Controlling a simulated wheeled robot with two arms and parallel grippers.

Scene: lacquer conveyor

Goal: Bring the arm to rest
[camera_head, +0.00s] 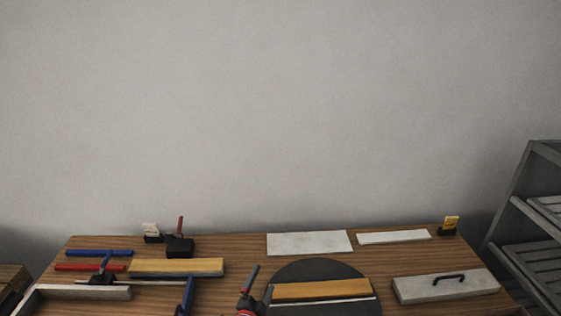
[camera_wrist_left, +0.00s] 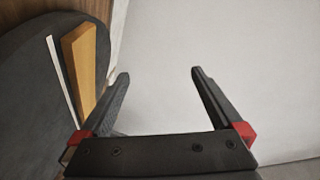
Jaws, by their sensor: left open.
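My left gripper (camera_head: 259,284) shows at the bottom middle of the head view, at the left edge of the dark round disc (camera_head: 322,268). In the left wrist view its two dark fingers (camera_wrist_left: 159,73) stand wide apart with nothing between them. On the disc lie a yellow-brown wooden block (camera_head: 320,289) and a thin pale strip (camera_head: 320,301); the gripper is beside them. The block (camera_wrist_left: 80,62) also shows at the left of the left wrist view, outside the fingers. My right gripper is not in view.
The wooden table (camera_head: 245,250) bears a blue bar (camera_head: 99,253), a red bar (camera_head: 80,267), a yellow-topped block (camera_head: 177,266), white plates (camera_head: 309,243) and a grey block with a black handle (camera_head: 446,286). A grey rack (camera_head: 530,205) stands at right. Above the table is clear.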

